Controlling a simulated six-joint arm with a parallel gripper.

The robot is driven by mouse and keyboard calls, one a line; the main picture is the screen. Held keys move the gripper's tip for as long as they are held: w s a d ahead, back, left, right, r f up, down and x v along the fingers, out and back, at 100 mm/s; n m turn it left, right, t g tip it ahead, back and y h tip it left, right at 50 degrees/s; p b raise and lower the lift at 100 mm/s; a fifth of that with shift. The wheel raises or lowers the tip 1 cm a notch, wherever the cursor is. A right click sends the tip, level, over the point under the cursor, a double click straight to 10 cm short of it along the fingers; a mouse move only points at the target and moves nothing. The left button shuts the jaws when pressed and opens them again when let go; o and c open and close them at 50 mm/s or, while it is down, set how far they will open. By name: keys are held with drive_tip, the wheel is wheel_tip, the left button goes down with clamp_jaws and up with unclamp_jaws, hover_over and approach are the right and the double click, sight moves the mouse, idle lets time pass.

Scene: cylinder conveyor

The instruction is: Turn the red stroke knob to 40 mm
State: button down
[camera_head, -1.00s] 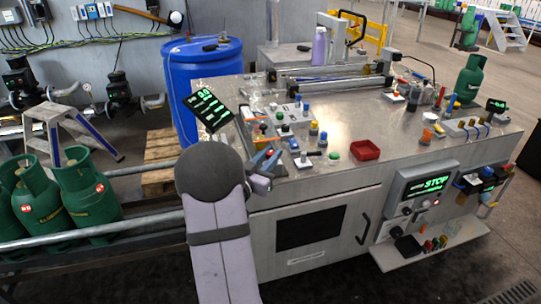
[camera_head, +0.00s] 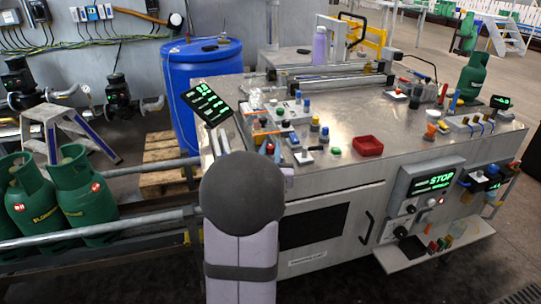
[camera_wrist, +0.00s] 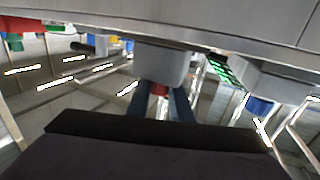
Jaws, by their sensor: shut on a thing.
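In the wrist view my gripper (camera_wrist: 160,98) has its two blue fingers on either side of a small red knob (camera_wrist: 159,89), under a grey block (camera_wrist: 160,65). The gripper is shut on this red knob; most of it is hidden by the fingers. In the head view my round grey wrist link covers the fingers at the table's front left edge. A small red part (camera_head: 270,148) shows just above that link; I cannot tell if it is the same knob. A tilted black display (camera_head: 208,103) with green text stands behind; its text is too small to read.
The metal table (camera_head: 345,115) carries several small coloured knobs and buttons, plus a red tray (camera_head: 368,146). A blue barrel (camera_head: 188,75) stands behind left. Green gas cylinders (camera_head: 80,190) stand at left by rails. A front panel display (camera_head: 433,182) reads STOP.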

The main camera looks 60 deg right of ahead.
drive_tip(key=n+t+y, duration=0.1)
drive_tip(key=t, duration=0.1)
drive_tip(key=n+t+y, duration=0.1)
drive_tip(key=n+t, duration=0.1)
drive_tip(key=shift+s+d+y, duration=0.1)
drive_tip(key=shift+s+y, duration=0.05)
drive_tip(key=shift+y, duration=0.25)
drive_tip(key=n+t+y+p, duration=0.1)
drive_tip(key=n+t+y, duration=0.1)
drive_tip(key=n+t+y+p, duration=0.1)
drive_tip(key=n+t+y, duration=0.1)
drive_tip(key=shift+r+y, duration=0.2)
drive_tip(key=shift+y, duration=0.1)
drive_tip(key=n+t+y+p, duration=0.1)
drive_tip(key=n+y, duration=0.1)
drive_tip(key=y, duration=0.1)
drive_tip(key=n+t+y+p, duration=0.1)
drive_tip(key=n+y, duration=0.1)
drive_tip(key=y, duration=0.2)
drive_tip(key=shift+f+n+p, duration=0.15)
drive_tip(key=shift+n+p, duration=0.2)
drive_tip(key=shift+n, duration=0.05)
drive_tip(key=shift+n+y, duration=1.1)
drive_tip(key=shift+y, duration=0.7)
drive_tip(key=shift+w+n+y, duration=0.2)
drive_tip(key=shift+n+y, duration=0.2)
drive_tip(key=shift+y, duration=0.1)
drive_tip(key=c, duration=1.6)
unclamp_jaws()
drive_tip(key=shift+s, duration=0.15)
